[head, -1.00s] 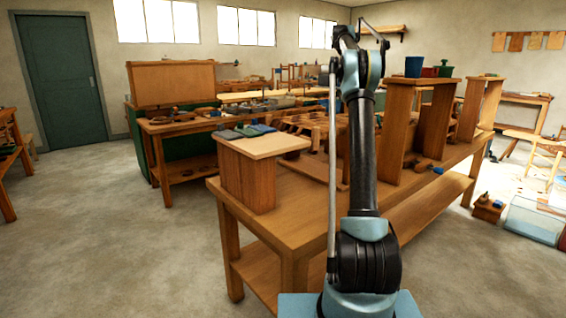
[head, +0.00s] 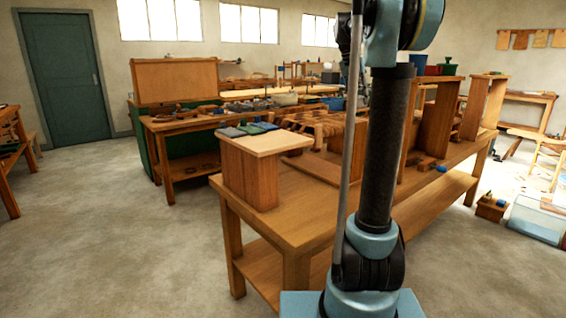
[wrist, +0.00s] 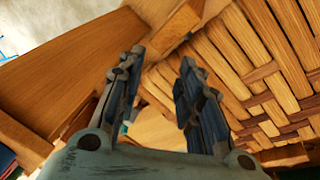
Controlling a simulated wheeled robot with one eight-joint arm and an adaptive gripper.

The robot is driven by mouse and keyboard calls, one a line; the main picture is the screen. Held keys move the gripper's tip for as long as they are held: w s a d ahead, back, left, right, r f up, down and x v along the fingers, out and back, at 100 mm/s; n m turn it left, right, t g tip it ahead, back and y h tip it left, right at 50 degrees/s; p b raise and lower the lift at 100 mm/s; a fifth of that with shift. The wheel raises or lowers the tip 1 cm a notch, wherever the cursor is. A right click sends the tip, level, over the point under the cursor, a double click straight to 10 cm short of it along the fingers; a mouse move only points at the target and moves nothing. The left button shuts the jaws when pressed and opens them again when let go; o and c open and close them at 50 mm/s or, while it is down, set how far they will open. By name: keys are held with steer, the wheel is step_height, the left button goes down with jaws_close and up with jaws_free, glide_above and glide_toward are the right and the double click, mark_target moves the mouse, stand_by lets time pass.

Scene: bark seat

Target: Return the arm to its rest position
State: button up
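My gripper (wrist: 160,75) shows in the wrist view with its two fingers apart and nothing between them. Beyond the fingers are a woven bark seat (wrist: 270,75) on the right and brown wooden boards (wrist: 80,65) on the left. In the head view my arm stands upright in front of the workbench (head: 290,208), its upper part folded near the top edge. My gripper cannot be made out in the head view.
A wooden block stand (head: 252,180) with several coloured pieces on top stands at the bench's near left corner. Upright wooden stands (head: 436,120) are on the right of the bench. A clear bin (head: 538,218) is on the floor at right. The floor at left is open.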

steer(key=s+a+f+n+y, duration=0.1)
steer(key=s+a+f, duration=0.2)
steer(key=s+f, duration=0.6)
steer(key=s+a+f+n+y, duration=0.1)
steer(key=s+a+f+n, duration=0.3)
steer(key=s, duration=0.9)
steer(key=s+a+f, duration=0.1)
steer(key=s+f, duration=0.7)
steer(key=f, duration=0.2)
steer(key=s+a+f+t+y, duration=0.1)
steer(key=s+a+f, duration=0.1)
steer(key=s+f, duration=0.7)
step_height(320, 180, down, 2)
steer(key=shift+a+f, duration=0.2)
steer(key=shift+f, duration=0.05)
